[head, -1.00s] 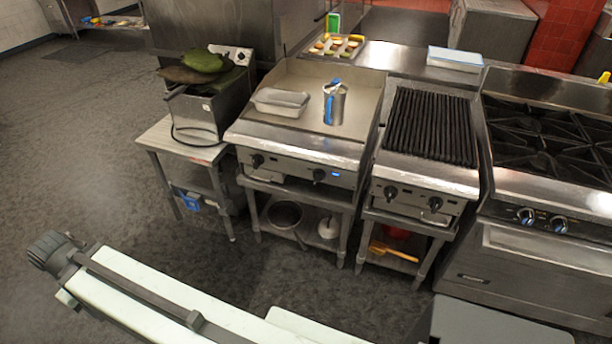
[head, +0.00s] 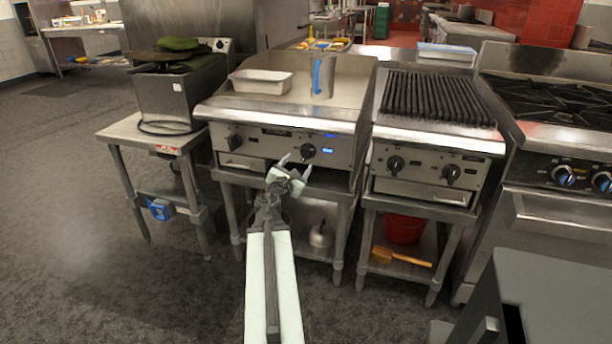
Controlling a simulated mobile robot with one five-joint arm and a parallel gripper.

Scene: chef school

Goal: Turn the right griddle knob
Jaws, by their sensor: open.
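The griddle (head: 358,62) is a flat steel plate with a front panel carrying two black knobs. The right griddle knob (head: 307,151) sits beside a small blue-lit display. The left griddle knob (head: 234,142) is at the panel's other end. My gripper (head: 296,166) is open and empty, with two pale fingers pointing up toward the panel. In the picture it is just below and slightly left of the right knob. I cannot tell whether it touches the panel, but the knob is not between the fingers.
A metal pan (head: 262,84) and a steel pitcher (head: 321,78) with a blue handle stand on the griddle. A ribbed grill (head: 436,98) with its own two knobs is to the right, then a burner range (head: 560,104). A fryer (head: 170,100) stands left. Floor is open at left.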

